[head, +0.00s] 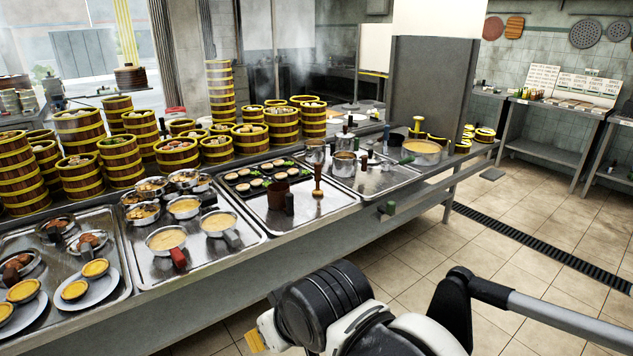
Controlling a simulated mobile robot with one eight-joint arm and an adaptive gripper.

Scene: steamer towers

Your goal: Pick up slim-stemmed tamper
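A slim, brown-gold stemmed piece (318,181) with a flared foot stands upright on the metal tray in the middle of the counter; it looks like the slim-stemmed tamper. A greyish cup-like shape is at its upper end; I cannot tell if they are joined. A yellow piece with a short stem and wide top (417,126) stands farther right near a pan and could also be a tamper. My arm is at the bottom centre, in front of the counter and apart from both. A pale yellow tip at its left end seems to be my gripper (258,338); its fingers are not clear.
Bamboo steamer towers (79,130) crowd the back and left of the counter (300,232). Pans of sauce (166,240) and plates of tarts (88,288) fill the left trays. A dark cup (278,194) stands just left of the stemmed piece.

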